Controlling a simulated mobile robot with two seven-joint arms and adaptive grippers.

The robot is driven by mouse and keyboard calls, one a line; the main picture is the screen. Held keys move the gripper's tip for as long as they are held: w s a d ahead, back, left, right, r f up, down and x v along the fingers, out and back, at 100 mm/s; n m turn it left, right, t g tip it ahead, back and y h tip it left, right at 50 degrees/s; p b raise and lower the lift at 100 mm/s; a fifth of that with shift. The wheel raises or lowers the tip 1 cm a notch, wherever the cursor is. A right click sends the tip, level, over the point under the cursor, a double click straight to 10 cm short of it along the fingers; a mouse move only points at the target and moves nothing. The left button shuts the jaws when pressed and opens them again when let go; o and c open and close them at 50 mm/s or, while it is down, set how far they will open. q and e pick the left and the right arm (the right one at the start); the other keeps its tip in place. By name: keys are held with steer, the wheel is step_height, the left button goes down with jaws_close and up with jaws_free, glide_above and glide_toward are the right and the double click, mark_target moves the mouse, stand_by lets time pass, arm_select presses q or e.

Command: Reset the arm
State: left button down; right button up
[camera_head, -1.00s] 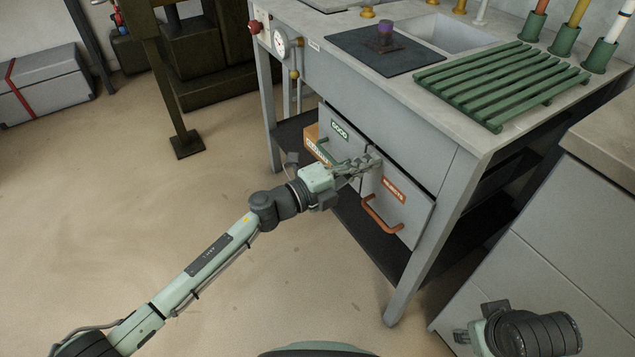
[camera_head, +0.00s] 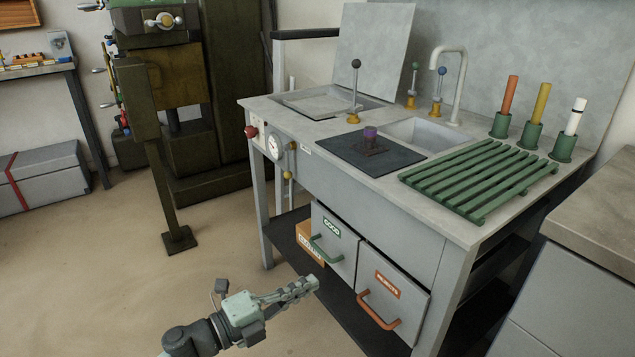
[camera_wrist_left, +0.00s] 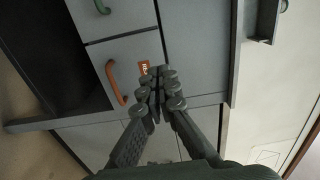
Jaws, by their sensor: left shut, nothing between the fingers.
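My left gripper (camera_head: 303,287) is in front of the bench's drawers, apart from them, with its fingers together and empty. In the left wrist view the closed fingertips (camera_wrist_left: 158,88) overlap the drawer fronts in the picture. The drawer with the green handle (camera_head: 333,240) and the drawer with the red handle (camera_head: 391,300) hang side by side under the bench top. Both look closed or nearly so; I cannot tell exactly. My right gripper does not show in either current view.
The grey bench (camera_head: 356,187) carries a dark mat (camera_head: 343,151), a green slatted rack (camera_head: 478,181) and several coloured rods in green cups. A grey counter (camera_head: 590,225) stands at the right. A dark green machine (camera_head: 165,100) stands behind left. The floor (camera_head: 120,290) at left is clear.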

arm_select(q)
steer(key=a+f+n+t+y+p, duration=0.15)
steer(key=a+f+n+y, duration=0.25)
steer(key=a+n+y, duration=0.45)
steer(key=a+f+n+t+y+p, duration=0.15)
steer(key=a+f+n+y, duration=0.35)
steer(key=a+n, duration=0.55)
steer(key=s+a+f+n+g+y, duration=0.1)
steer(key=s+f+n+g, duration=0.1)
steer(key=s, duration=0.6)
steer(key=s+a+f+n+g, duration=0.2)
steer(key=s+f+n+g, duration=0.1)
steer(key=s, duration=0.4)
steer(key=s+a+f+n+g+y, duration=0.1)
steer(key=s+a+f+n+g, duration=0.1)
steer(key=s+f+g, duration=0.3)
steer(key=s+n, duration=0.1)
steer(key=s, duration=0.2)
steer(key=shift+s+a+y+p, duration=0.25)
steer(key=shift+s+y+p, duration=0.05)
steer(key=shift+y+p, duration=0.05)
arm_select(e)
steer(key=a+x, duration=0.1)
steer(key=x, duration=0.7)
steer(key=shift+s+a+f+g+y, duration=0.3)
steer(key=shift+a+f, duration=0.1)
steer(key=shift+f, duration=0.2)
arm_select(q)
steer(key=shift+f, duration=0.1)
